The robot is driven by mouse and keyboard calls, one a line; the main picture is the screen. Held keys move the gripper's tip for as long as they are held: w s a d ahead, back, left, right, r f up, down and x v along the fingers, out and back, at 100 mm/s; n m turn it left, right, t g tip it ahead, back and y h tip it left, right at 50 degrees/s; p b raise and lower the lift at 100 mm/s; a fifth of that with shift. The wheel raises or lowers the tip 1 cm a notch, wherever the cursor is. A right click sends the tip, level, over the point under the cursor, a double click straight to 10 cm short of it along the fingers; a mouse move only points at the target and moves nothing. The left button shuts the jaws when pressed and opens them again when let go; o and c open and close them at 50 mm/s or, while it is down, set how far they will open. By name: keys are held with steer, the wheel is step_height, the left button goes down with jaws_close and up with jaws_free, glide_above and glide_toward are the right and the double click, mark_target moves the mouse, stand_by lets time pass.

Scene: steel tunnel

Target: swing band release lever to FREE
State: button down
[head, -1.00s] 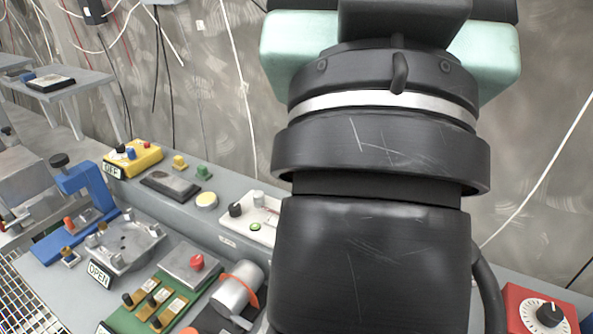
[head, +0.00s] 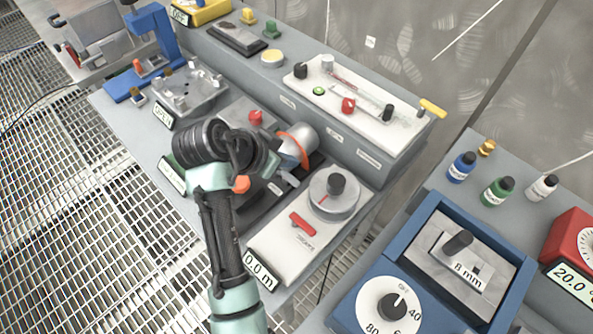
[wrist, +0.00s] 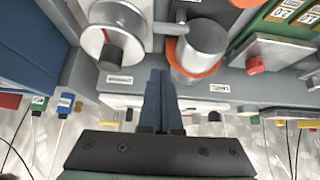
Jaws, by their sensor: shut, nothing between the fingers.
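A red lever (head: 302,226) lies on the pale winch panel, beside a grey drum (head: 334,193) with a black knob and above a "0.0 m" display (head: 261,270). I take this red handle to be the band release lever; its small lettering is unreadable. In the wrist view my gripper (wrist: 160,76) is shut and empty, its dark fingers between the drum (wrist: 118,38) and a silver cylinder with orange bands (wrist: 203,45). The lever cannot be made out there.
A raised ledge (head: 340,140) with a white panel runs behind the bench. A blue-framed box (head: 470,208) with a dial stands right, past a gap. Several small bottles (head: 497,191) stand behind it. A red knob (head: 256,117) is near my wrist. Grated floor lies left.

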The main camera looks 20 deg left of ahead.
mark_target(291, 182)
steer(key=x, duration=1)
steer(key=s, duration=0.1)
steer(key=s+a+p, duration=0.1)
steer(key=s, duration=0.1)
steer(key=shift+r, duration=0.1)
steer(key=shift+s+a, duration=0.15)
steer(key=shift+s, duration=0.25)
